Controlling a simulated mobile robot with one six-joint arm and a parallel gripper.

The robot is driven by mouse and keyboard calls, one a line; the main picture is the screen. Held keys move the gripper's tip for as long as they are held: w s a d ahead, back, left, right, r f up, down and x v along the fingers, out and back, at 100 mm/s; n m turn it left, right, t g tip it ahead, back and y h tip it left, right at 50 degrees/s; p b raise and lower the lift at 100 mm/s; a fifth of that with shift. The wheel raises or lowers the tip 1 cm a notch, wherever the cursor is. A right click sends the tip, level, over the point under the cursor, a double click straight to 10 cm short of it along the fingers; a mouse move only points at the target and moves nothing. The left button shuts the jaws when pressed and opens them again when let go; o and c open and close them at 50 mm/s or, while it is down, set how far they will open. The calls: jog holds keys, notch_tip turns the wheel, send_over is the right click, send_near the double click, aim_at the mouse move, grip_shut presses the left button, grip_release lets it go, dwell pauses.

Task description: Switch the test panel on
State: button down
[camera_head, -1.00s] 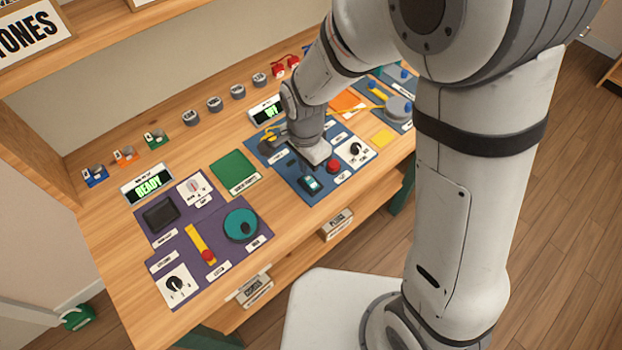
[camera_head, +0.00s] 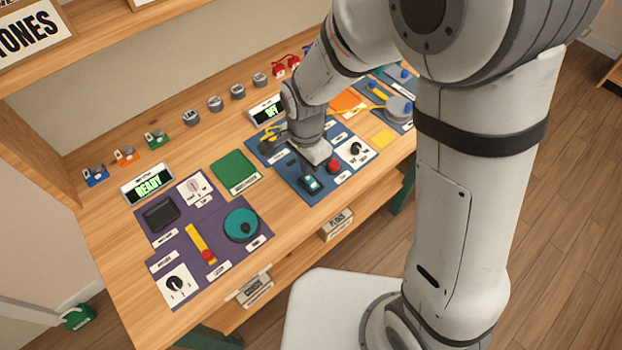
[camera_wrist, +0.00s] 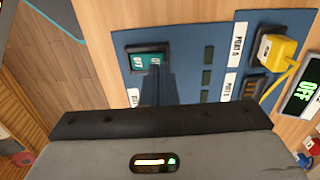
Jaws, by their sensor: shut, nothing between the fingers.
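The blue test panel (camera_head: 318,193) lies on the wooden bench. Its teal rocker switch (camera_head: 309,184) sits in a black frame near the front edge. In the wrist view the switch (camera_wrist: 137,60) shows the word OFF. The panel's display (camera_head: 266,110) reads OFF in green, and it also shows in the wrist view (camera_wrist: 303,92). My gripper (camera_wrist: 155,72) is shut and empty, its dark fingertips over one end of the switch. I cannot tell whether they touch it. In the head view my wrist hides part of the panel.
A red button (camera_head: 333,166) and a black-and-white dial (camera_head: 356,149) are close to my gripper. A yellow plug with its cable (camera_wrist: 275,48) is in a port. A purple panel (camera_head: 205,285) with a READY display (camera_head: 148,184) lies to the left.

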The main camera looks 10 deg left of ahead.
jog(key=shift+f+b, duration=0.85)
jog(key=shift+f, duration=0.2)
dwell(0.4)
jog(key=shift+r, duration=0.1)
jog(key=shift+r+p, duration=2.65)
jog(key=shift+r, duration=0.85)
jog(key=s+d+r+n+t, duration=0.1)
jog(key=s+d+r+n, duration=0.2)
jog(key=d+r, duration=0.4)
jog(key=s+d+r+n+t, duration=0.2)
jog(key=d+r, duration=0.6)
jog(key=d, duration=0.8)
jog(key=s+n, duration=0.2)
jog(key=n, duration=0.1)
jog(key=shift+s+d+r, duration=0.15)
jog(key=shift+s+r, duration=0.15)
